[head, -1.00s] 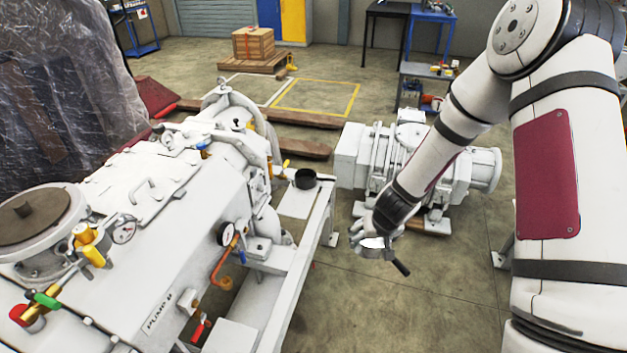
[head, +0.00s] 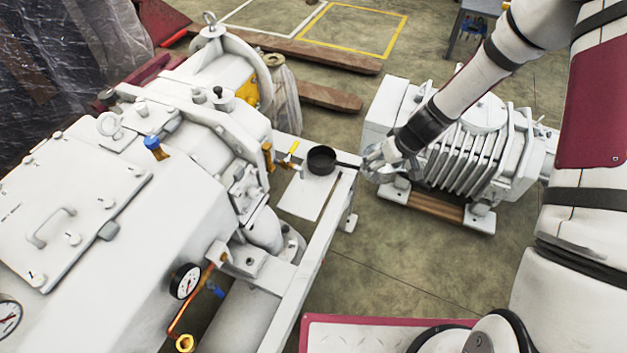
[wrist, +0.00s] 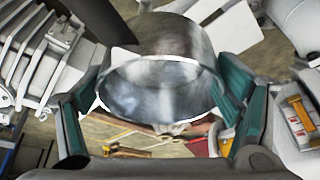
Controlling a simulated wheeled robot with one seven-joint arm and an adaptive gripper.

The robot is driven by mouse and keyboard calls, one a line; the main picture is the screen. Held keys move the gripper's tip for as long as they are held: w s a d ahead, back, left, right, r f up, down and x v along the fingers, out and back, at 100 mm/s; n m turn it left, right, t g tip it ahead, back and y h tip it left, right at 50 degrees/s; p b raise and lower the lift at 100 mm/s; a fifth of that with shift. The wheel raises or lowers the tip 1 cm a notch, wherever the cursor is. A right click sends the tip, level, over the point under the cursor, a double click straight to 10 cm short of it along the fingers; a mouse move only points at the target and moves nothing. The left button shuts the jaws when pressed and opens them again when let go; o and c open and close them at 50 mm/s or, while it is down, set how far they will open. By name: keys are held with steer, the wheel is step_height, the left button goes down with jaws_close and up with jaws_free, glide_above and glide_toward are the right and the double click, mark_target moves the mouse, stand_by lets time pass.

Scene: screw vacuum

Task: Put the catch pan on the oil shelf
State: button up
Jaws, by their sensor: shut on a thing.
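My gripper (head: 381,158) is shut on a round, silver metal pan, which I take as the catch pan (wrist: 160,85). In the wrist view its teal-lined fingers (wrist: 160,115) press the pan from both sides. In the head view only a little of the pan (head: 376,174) shows. A dark thin bar runs from there to a black round cup (head: 321,160); I cannot tell which of the two it belongs to. The cup stands on a white flat plate (head: 304,200) on the pump frame. No label shows which surface is the oil shelf.
The large white pump (head: 150,215) with gauges and valves fills the left. A white ribbed machine (head: 470,150) stands on wood behind my gripper. The white frame rail (head: 325,232) edges the pump. Floor (head: 400,270) lies open in front of the ribbed machine.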

steer(key=w+a+f+n+g+y+b, duration=0.1)
steer(key=w+a+f+n+b, duration=0.1)
steer(key=w+f+n+b, duration=0.4)
steer(key=n+g+y+b, duration=0.2)
steer(key=n+g+b, duration=0.1)
steer(key=n+b, duration=0.65)
glide_toward(304, 197)
steer(key=shift+a+f+m+b, duration=0.6)
steer(key=shift+a+m+b, duration=0.25)
steer(key=shift+a+b, duration=0.1)
steer(key=shift+a, duration=0.15)
steer(key=shift+f+b, duration=0.6)
steer(key=shift+f, duration=1.1)
steer(key=shift+f, duration=0.2)
steer(key=o, duration=1.2)
steer(key=shift+c, duration=0.2)
steer(key=shift+o, duration=0.2)
steer(key=shift+r, duration=0.1)
